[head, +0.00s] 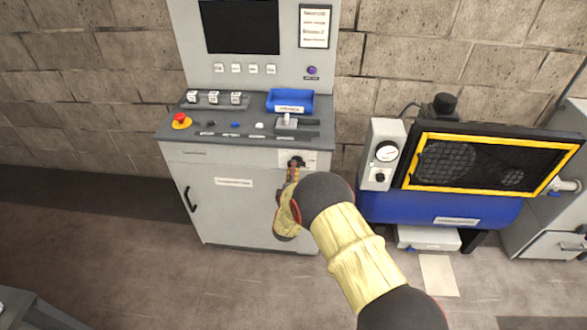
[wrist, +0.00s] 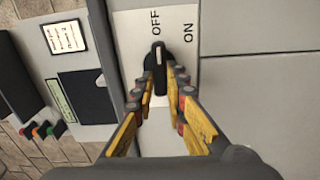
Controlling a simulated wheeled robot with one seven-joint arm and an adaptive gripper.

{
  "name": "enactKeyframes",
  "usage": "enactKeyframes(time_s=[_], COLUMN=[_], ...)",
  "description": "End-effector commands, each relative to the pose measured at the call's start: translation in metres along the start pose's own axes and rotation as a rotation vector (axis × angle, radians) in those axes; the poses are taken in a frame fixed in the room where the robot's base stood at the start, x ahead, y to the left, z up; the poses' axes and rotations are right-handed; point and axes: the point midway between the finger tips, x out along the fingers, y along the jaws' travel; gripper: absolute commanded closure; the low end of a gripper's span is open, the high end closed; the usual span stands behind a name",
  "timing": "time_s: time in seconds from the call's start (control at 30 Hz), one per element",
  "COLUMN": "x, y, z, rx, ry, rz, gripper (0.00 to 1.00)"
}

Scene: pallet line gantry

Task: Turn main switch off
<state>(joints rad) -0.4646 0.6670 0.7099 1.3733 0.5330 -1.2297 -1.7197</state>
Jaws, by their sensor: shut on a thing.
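The main switch is a black rotary knob (wrist: 155,56) with a white line on its handle, on a white plate (wrist: 128,25) marked OFF and ON. In the wrist view the handle stands about upright, its line pointing at OFF; ON is to the right. In the head view the switch (head: 298,161) is at the upper right of the grey cabinet front (head: 235,205), partly hidden by my gripper. My gripper (wrist: 161,82) is shut on the knob's handle, one finger on each side. It also shows in the head view (head: 293,172).
A console top with a red emergency button (head: 181,120), a blue tray (head: 290,101) and a lever (head: 287,120) sits above the switch. A blue machine with a yellow-framed guard (head: 490,190) stands close on the right.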

Motion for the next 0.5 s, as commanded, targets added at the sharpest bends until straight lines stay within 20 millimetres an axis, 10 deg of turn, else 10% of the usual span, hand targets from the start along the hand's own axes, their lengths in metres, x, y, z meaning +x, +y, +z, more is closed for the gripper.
enactKeyframes(time_s=[0.5], x=[-0.0003], y=[-0.0012], z=[-0.0015], rx=[-0.064], ry=[0.003], rz=[-0.001], gripper=[1.0])
